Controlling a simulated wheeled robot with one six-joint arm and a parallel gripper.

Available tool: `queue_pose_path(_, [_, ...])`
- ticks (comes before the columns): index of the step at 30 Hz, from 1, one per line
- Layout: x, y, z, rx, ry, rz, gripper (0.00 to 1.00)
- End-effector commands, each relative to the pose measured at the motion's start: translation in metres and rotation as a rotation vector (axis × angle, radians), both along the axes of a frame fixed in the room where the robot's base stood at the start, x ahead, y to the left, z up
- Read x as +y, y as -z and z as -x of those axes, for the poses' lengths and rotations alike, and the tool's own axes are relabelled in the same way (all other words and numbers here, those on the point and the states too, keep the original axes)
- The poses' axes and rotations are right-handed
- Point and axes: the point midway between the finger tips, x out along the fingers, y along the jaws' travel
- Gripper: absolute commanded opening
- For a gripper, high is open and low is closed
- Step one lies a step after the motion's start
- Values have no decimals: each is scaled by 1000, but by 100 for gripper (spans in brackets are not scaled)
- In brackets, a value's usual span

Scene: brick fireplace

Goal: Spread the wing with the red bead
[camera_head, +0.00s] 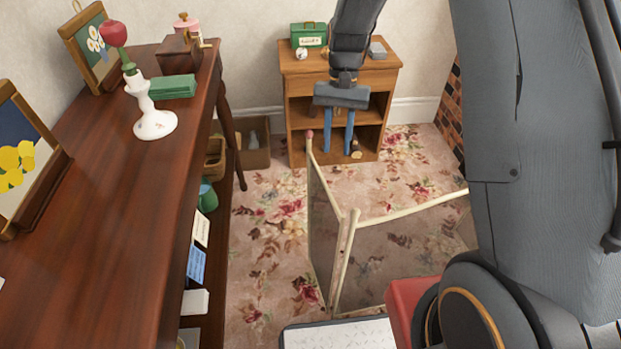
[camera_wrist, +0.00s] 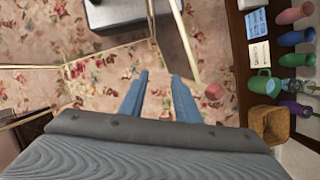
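The folding screen (camera_head: 400,242) stands on the carpet with pale rails and see-through mesh panels. Its wing with the red bead (camera_head: 309,134) runs from a hinge post near the picture's centre bottom to the far left, at an angle to the adjoining panel. The bead tops the wing's free end post; it also shows in the wrist view (camera_wrist: 213,91), right of my fingers. My gripper (camera_head: 342,152) points down beyond the screen, right of the bead. Its two blue fingers are apart and empty in the wrist view (camera_wrist: 160,74). Neither finger visibly touches the wing.
A small wooden cabinet (camera_head: 300,90) stands behind my gripper. Brick (camera_head: 450,105) shows at right. Carpet lies open between wing and table.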

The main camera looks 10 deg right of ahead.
Motion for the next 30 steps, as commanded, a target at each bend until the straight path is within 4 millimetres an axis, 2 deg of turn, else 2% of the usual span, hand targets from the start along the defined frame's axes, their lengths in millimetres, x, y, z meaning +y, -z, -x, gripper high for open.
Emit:
queue_pose_path(1, [7, 28, -14, 29, 17, 1, 30])
queue_pose_path(6, [23, 71, -39, 88, 69, 7, 30])
queue_pose_path(8, [30, 76, -45, 95, 81, -3, 30])
queue_pose_path(11, [42, 67, -51, 78, 89, -35, 30])
queue_pose_path(14, [47, 69, -54, 70, 93, -52, 30])
queue_pose_path(30, [58, 133, -30, 69, 94, -55, 30])
